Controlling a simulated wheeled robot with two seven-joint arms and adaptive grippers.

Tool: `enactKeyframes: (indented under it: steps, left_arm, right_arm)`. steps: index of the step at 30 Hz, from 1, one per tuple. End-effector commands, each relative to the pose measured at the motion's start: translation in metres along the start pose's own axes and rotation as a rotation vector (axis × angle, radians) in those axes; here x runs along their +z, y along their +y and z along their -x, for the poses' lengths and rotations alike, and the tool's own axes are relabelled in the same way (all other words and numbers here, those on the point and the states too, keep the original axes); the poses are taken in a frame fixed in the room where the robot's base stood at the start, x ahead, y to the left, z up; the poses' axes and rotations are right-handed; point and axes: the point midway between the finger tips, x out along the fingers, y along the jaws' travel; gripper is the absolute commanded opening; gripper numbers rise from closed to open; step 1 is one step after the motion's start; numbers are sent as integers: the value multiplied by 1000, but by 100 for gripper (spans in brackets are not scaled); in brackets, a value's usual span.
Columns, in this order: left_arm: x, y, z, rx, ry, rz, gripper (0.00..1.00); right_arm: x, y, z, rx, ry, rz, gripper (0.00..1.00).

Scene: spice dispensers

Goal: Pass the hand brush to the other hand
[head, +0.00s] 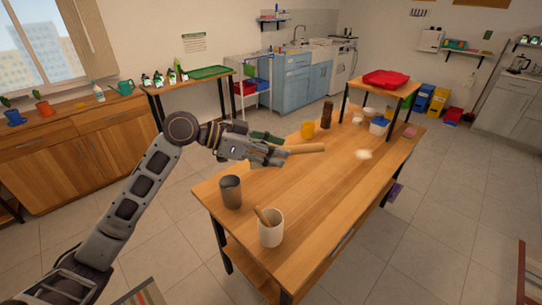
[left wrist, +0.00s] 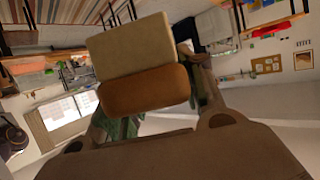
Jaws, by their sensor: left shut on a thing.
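The hand brush (head: 306,149) is in my left gripper (head: 278,153), above the wooden table. Its tan end sticks out to the right past the fingers; the rest is hidden by the gripper in the head view. In the left wrist view the brush (left wrist: 146,90) shows as a brown block with a cream block beyond it, between the fingers. My left gripper is shut on it. My right gripper is not in view.
The wooden table (head: 300,205) has a grey cup (head: 231,191) and a white crock (head: 271,230) at its near left end. A yellow cup (head: 308,130), a dark brown grinder (head: 327,114) and a raised shelf with a red tray (head: 386,79) stand farther back. The middle right is mostly clear.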

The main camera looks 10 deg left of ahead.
Motion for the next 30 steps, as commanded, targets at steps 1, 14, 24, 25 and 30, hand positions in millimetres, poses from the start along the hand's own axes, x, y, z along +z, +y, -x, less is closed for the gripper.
enactKeyframes:
  steps: [1,14,24,25,30]
  left_arm:
    - [-4,0,0,12,1,-6,13]
    - [-24,4,0,98,0,-41,13]
    - [-26,5,0,104,0,-43,13]
    - [-26,5,0,104,0,-43,13]
    - [-26,5,0,104,0,-43,13]
  right_arm:
    - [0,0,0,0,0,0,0]
    - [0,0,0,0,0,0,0]
    - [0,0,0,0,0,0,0]
    - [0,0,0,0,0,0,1]
    - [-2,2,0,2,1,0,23]
